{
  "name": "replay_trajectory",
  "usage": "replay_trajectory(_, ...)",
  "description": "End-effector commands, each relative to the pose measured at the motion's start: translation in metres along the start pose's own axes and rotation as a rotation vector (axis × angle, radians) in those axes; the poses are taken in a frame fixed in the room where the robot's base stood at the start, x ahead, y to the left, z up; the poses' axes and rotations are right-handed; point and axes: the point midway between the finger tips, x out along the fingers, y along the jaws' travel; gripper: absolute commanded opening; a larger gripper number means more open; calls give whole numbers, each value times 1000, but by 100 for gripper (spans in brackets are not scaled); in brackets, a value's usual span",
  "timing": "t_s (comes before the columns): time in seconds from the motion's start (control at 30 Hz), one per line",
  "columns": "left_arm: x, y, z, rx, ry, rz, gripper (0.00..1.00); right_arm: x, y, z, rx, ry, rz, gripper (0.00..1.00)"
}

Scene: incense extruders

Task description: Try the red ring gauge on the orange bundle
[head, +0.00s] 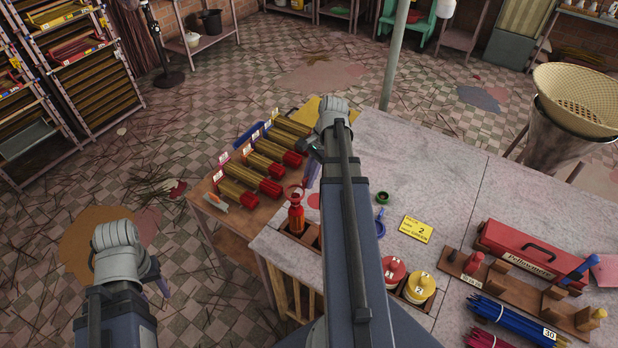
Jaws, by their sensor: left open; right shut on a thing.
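A green ring (382,197) and a blue ring gauge (380,226) lie right of my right arm, near a yellow card (416,229). Red and yellow lidded pots (420,287) stand in front. Bundled rolls (262,160) lie on a side shelf. The table's far middle is clear.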

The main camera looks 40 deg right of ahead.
Motion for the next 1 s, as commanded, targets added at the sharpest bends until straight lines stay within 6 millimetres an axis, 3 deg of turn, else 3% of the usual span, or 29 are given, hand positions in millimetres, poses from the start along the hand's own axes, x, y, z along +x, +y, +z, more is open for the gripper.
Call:
replay_trajectory(0.47,0,0,0,0,0,0,50,0,0,0,0,0,0,0)
replay_trajectory(1.0,19,2,-1,0,0,0,50,18,0,-7,0,0,0,0)
